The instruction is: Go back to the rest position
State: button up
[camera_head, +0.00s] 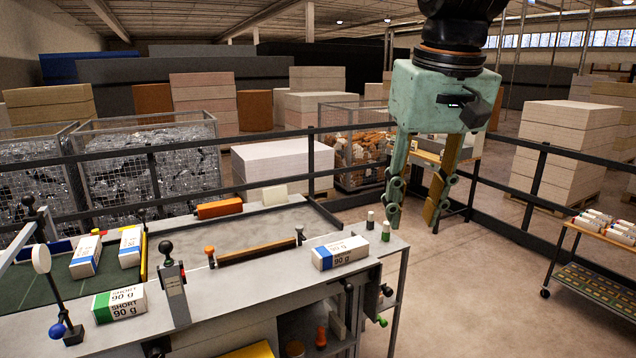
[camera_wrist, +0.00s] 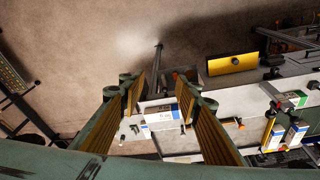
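My gripper (camera_head: 420,212) hangs from the arm at the upper right of the head view, fingers pointing down. Its two fingers are spread with nothing between them. It is to the right of the table's corner, in front of the fence. In the wrist view my gripper (camera_wrist: 158,98) also shows open, with yellow-faced pads. A ream with a blue label (camera_head: 340,252) lies on the right end of the table, apart from the gripper; it shows in the wrist view (camera_wrist: 162,115) beyond the fingers.
The grey table (camera_head: 285,290) holds a green-labelled ream (camera_head: 119,305) and two blue-labelled reams (camera_head: 86,256) at left. Black posts and knobs (camera_head: 172,285) rise from it. A black rail fence (camera_head: 340,207) runs behind. A cart (camera_head: 600,250) stands at right. The floor between is clear.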

jog(key=s+d+f+b, duration=0.1)
jog(key=s+f, duration=0.3)
jog(key=s, duration=0.4)
jog(key=s+d+f+m+t+b, duration=0.1)
jog(key=s+d+f+b, duration=0.1)
jog(key=s+f, duration=0.3)
jog(key=s+d+f+b, duration=0.2)
jog(key=s+f, duration=0.3)
jog(key=s, duration=0.8)
